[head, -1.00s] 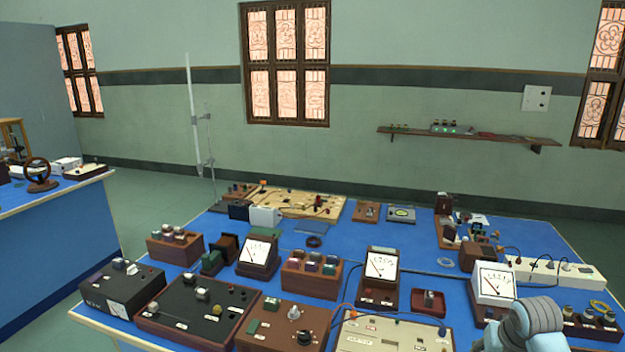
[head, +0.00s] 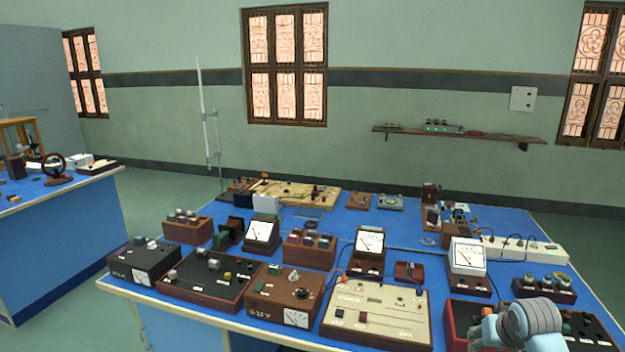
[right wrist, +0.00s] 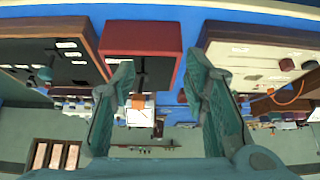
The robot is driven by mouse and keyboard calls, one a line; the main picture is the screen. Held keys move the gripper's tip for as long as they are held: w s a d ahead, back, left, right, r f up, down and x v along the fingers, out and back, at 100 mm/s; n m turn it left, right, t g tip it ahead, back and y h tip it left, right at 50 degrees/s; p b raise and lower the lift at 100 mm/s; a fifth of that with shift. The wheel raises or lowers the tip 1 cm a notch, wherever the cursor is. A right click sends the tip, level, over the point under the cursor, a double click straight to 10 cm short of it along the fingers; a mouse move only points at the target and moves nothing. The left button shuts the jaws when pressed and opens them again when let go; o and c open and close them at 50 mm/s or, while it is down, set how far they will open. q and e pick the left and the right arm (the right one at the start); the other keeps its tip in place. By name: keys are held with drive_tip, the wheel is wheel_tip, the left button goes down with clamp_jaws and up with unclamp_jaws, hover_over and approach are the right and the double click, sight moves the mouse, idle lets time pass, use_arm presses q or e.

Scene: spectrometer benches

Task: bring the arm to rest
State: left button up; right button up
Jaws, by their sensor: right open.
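My right gripper (head: 508,326) is at the lower right of the head view, over the near right part of the blue bench (head: 343,218). In the right wrist view its two fingers (right wrist: 160,82) stand wide apart with nothing between them. A red-edged box (right wrist: 141,38) lies beyond the gap between the fingertips; I see no contact. In the head view the arm hides part of a red-and-black box (head: 462,311) at the bench's near right. My left gripper is not in view.
The bench is crowded: a cream panel box (head: 378,312), a brown 12 V box (head: 284,292), several meters and a white power strip (head: 525,250). Another blue bench (head: 60,235) stands at the left. Green floor (head: 160,190) lies open between the benches.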

drive_tip(key=w+d+f+n+t+h, duration=0.1)
drive_tip(key=w+d+f+t, duration=0.15)
drive_tip(key=f, duration=0.65)
drive_tip(key=s+a+f+n+g, duration=0.1)
drive_tip(key=s+a+f, duration=0.3)
drive_tip(key=f, duration=0.5)
drive_tip(key=s+a+f+n+g, duration=0.1)
drive_tip(key=s+f, duration=0.6)
drive_tip(key=f, duration=0.3)
drive_tip(key=s+a+f+g, duration=0.1)
drive_tip(key=s+a+f, duration=0.3)
drive_tip(key=s, duration=0.9)
drive_tip(key=s+a+f+g+y, duration=0.1)
drive_tip(key=s+a+f, duration=0.3)
drive_tip(key=s, duration=0.9)
drive_tip(key=s+a+f+g+y, duration=0.1)
drive_tip(key=s+a+f+g, duration=0.2)
drive_tip(key=s+f, duration=0.5)
drive_tip(key=s+a, duration=0.1)
drive_tip(key=s, duration=0.4)
drive_tip(key=shift+s+f+n, duration=0.2)
drive_tip(key=shift+s+n, duration=0.2)
